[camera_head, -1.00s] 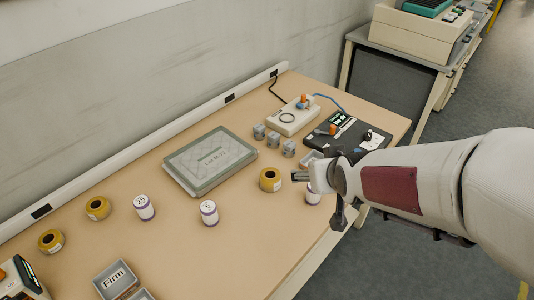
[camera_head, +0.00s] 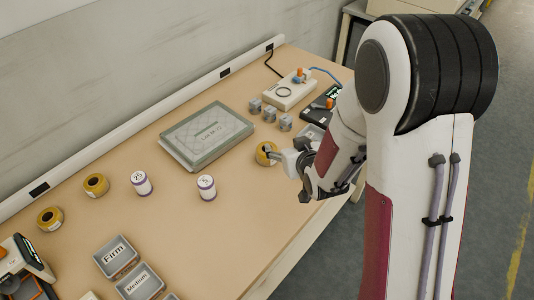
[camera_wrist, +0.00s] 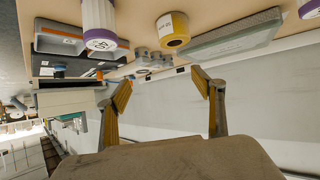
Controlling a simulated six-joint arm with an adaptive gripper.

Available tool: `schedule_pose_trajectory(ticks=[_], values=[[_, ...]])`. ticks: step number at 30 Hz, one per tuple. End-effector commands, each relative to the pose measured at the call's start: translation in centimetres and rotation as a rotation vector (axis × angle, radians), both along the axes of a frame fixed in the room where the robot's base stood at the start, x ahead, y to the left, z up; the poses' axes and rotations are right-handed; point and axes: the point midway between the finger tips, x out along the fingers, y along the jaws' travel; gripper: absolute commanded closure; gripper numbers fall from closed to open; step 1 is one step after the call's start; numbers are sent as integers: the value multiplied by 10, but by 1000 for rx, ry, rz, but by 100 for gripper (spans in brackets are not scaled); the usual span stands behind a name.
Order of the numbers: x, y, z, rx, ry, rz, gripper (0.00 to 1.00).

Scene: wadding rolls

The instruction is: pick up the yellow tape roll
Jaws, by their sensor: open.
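Three yellow tape rolls are on the table in the head view: one at the far left (camera_head: 50,217), one beside it (camera_head: 96,185), and one (camera_head: 264,155) near the table's middle. My gripper (camera_head: 280,156) is right by the middle roll and partly hides it; contact cannot be told from the head view. In the wrist view, which looks upside down, a yellow tape roll (camera_wrist: 173,34) appears beyond the fingers, apart from them. My gripper (camera_wrist: 162,88) has its two fingers spread there with nothing between them.
White rolls with purple ends, marked 25 (camera_head: 141,183) and 5 (camera_head: 206,187), stand on the table. A lidded flat box (camera_head: 208,136), several grey cubes (camera_head: 270,115) and a device with a ring (camera_head: 290,92) are behind. Grey labelled trays (camera_head: 115,256) are in front. The middle front is bare.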

Motion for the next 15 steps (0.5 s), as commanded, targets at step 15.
schedule_pose_trajectory(ticks=[15], values=[[11,23,-61,53,-107,50,32]])
